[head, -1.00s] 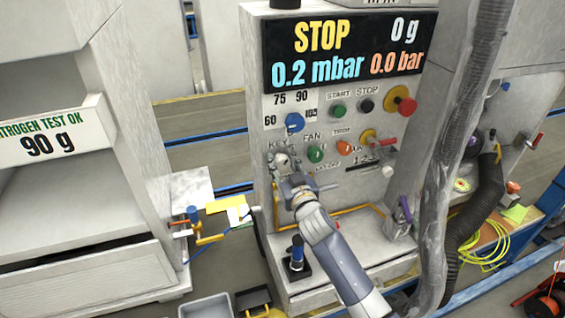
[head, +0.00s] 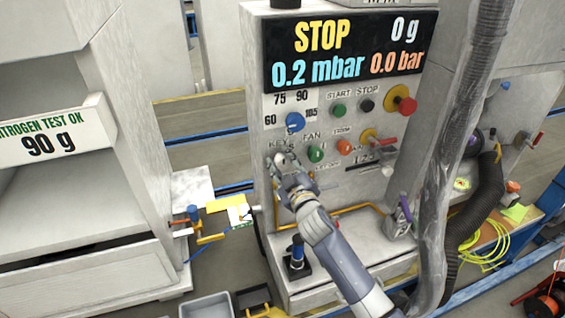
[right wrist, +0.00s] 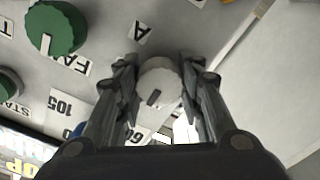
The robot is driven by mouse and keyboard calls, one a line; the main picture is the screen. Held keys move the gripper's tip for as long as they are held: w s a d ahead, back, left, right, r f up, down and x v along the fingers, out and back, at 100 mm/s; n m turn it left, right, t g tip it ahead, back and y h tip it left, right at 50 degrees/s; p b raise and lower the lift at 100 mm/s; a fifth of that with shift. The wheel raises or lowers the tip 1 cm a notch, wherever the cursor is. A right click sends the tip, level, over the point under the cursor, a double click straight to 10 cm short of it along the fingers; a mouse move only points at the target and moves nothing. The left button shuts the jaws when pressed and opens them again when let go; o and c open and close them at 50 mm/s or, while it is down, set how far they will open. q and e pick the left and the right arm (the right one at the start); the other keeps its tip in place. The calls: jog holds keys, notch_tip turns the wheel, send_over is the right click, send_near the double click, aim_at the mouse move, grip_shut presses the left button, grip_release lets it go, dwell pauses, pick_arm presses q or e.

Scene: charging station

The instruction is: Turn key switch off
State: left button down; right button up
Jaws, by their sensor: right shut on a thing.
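The key switch is a pale grey round knob (right wrist: 160,74) with a dark slot on its face, on the station's front panel. In the right wrist view it sits between the two fingers of my right gripper (right wrist: 160,95), one on each side. In the head view my right gripper (head: 281,160) is at the KEY label, left of the green FAN knob (head: 316,154). The right gripper is shut on the key switch. My left gripper is not in view.
The blue selector knob (head: 295,122) is just above my gripper. Start and stop buttons, a red-yellow knob (head: 406,105) and a red-handled switch (head: 384,140) are to the right. The display (head: 345,50) reads STOP. A hanging hose (head: 462,140) crosses in front at right.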

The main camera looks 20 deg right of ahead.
dwell(0.3)
jog(key=o, duration=1.1)
jog(key=shift+s, duration=0.15)
jog(key=s, duration=1.1)
jog(key=shift+s+d, duration=0.2)
jog(key=shift+s, duration=0.2)
